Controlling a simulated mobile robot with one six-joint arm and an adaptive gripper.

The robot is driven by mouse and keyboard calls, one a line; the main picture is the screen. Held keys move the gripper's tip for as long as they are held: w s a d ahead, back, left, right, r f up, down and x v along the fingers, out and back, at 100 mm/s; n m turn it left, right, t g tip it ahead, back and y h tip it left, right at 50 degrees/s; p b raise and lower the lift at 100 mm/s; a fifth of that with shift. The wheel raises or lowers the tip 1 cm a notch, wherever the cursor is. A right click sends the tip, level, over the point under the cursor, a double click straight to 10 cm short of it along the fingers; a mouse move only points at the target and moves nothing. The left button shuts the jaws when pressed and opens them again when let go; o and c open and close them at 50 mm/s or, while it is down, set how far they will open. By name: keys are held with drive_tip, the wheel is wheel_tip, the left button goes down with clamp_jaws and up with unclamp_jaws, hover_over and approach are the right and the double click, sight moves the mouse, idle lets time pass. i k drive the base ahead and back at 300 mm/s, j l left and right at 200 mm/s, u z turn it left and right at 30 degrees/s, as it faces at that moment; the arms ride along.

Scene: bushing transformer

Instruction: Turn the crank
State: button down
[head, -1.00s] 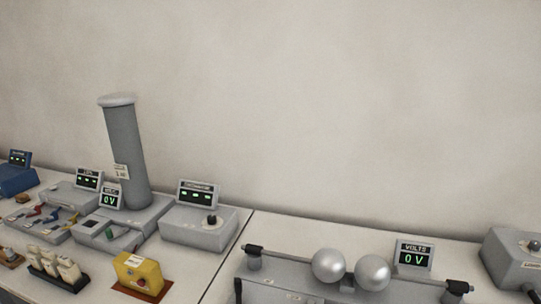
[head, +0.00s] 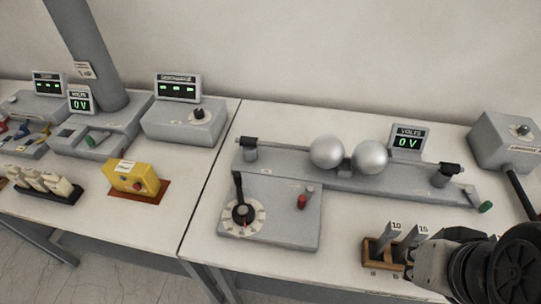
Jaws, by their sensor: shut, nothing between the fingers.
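A sphere-gap device (head: 300,172) with two silver balls lies on the right-hand table. At its right end an arm with a green knob (head: 485,207) sticks out, which looks like a crank. In front of it a grey box (head: 285,225) carries a black lever on a round white dial (head: 243,216) and a red-tipped switch. I cannot tell for certain which one is the task's crank. My gripper (head: 424,262) is at the lower right, partly hidden by my dark wrist. It is shut and empty, below and left of the green knob and apart from it.
A wooden rack (head: 382,252) with upright plates marked 10 and 15 stands close to my gripper's left. A grey box with a knob (head: 506,140) is at the back right. A yellow box (head: 134,178) and other instruments fill the left table. Both volt displays (head: 407,142) read 0.

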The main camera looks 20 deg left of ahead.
sight(242, 211)
drive_tip(key=j+z, duration=0.1)
drive_tip(key=j, duration=0.35)
drive_tip(key=k+j+z, duration=0.15)
drive_tip(key=j, duration=0.35)
drive_tip(key=j+z, duration=0.1)
drive_tip(key=j, duration=0.35)
drive_tip(key=k+j+z, duration=0.1)
drive_tip(key=j, duration=0.35)
drive_tip(key=k+j+z, duration=0.1)
drive_tip(key=j, duration=0.35)
drive_tip(key=k+j+z, duration=0.15)
drive_tip(key=j, duration=0.3)
